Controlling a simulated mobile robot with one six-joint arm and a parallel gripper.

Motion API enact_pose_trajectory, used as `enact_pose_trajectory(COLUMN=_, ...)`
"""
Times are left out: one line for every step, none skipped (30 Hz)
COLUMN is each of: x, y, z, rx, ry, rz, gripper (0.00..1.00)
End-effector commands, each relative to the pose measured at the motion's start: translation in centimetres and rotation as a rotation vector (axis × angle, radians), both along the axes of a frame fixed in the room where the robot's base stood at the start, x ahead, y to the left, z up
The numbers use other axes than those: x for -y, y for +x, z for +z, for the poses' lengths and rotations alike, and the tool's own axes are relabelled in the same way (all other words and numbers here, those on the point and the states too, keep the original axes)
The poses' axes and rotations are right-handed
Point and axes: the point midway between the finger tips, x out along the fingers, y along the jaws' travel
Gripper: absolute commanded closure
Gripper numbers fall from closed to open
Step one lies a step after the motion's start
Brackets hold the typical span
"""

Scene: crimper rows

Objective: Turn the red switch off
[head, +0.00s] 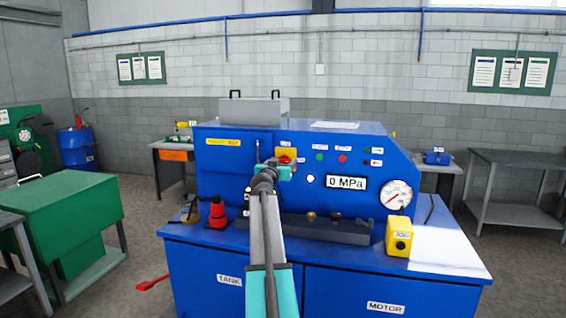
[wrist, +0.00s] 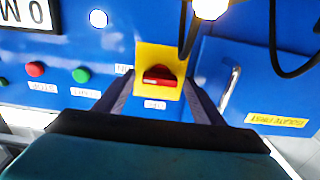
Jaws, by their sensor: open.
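The red switch (head: 286,158) is a rotary knob on a yellow plate (head: 290,151) on the front of the blue machine. In the wrist view the red switch (wrist: 160,75) shows a bar lying about level across the picture, on its yellow plate (wrist: 147,52). My gripper (head: 276,168) is in front of the panel, just below and left of the switch in the head view, and partly covers it. In the wrist view my gripper (wrist: 159,82) is open, one dark finger on each side of the switch. I cannot tell whether the fingers touch it.
A green button (head: 319,157) and a red button (head: 343,159) sit right of the switch. A display (head: 346,183) reads 0 MPa beside a round gauge (head: 396,195). A yellow box (head: 399,236) and a red bottle-like object (head: 217,213) stand on the ledge.

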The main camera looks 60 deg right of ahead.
Motion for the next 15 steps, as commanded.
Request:
enact_pose_trajectory(x=0.24, y=0.08, z=0.04, rx=0.000, ry=0.000, rz=0.000, gripper=0.38)
enact_pose_trajectory(x=0.30, y=0.08, z=0.02, rx=0.000, ry=0.000, rz=0.000, gripper=0.38)
enact_pose_trajectory(x=0.36, y=0.09, z=0.00, rx=0.000, ry=0.000, rz=0.000, gripper=0.38)
enact_pose_trajectory(x=0.39, y=0.10, z=-0.01, rx=0.000, ry=0.000, rz=0.000, gripper=0.38)
enact_pose_trajectory(x=0.40, y=0.09, z=-0.02, rx=0.000, ry=0.000, rz=0.000, gripper=0.38)
enact_pose_trajectory(x=0.41, y=0.08, z=-0.04, rx=0.000, ry=0.000, rz=0.000, gripper=0.38)
enact_pose_trajectory(x=0.41, y=0.08, z=-0.05, rx=0.000, ry=0.000, rz=0.000, gripper=0.38)
enact_pose_trajectory(x=0.40, y=0.06, z=-0.05, rx=0.000, ry=0.000, rz=0.000, gripper=0.38)
enact_pose_trajectory(x=0.41, y=0.05, z=-0.05, rx=0.000, ry=0.000, rz=0.000, gripper=0.38)
enact_pose_trajectory(x=0.41, y=0.05, z=-0.05, rx=0.000, ry=0.000, rz=0.000, gripper=0.38)
enact_pose_trajectory(x=0.41, y=0.04, z=-0.05, rx=0.000, ry=0.000, rz=-0.001, gripper=0.38)
enact_pose_trajectory(x=0.41, y=0.04, z=-0.05, rx=0.000, ry=0.000, rz=-0.001, gripper=0.38)
enact_pose_trajectory(x=0.41, y=0.03, z=-0.05, rx=0.000, ry=0.000, rz=-0.001, gripper=0.43)
enact_pose_trajectory(x=0.41, y=0.02, z=-0.05, rx=0.000, ry=0.000, rz=-0.001, gripper=0.48)
enact_pose_trajectory(x=0.41, y=0.02, z=-0.05, rx=0.000, ry=0.000, rz=-0.001, gripper=0.54)
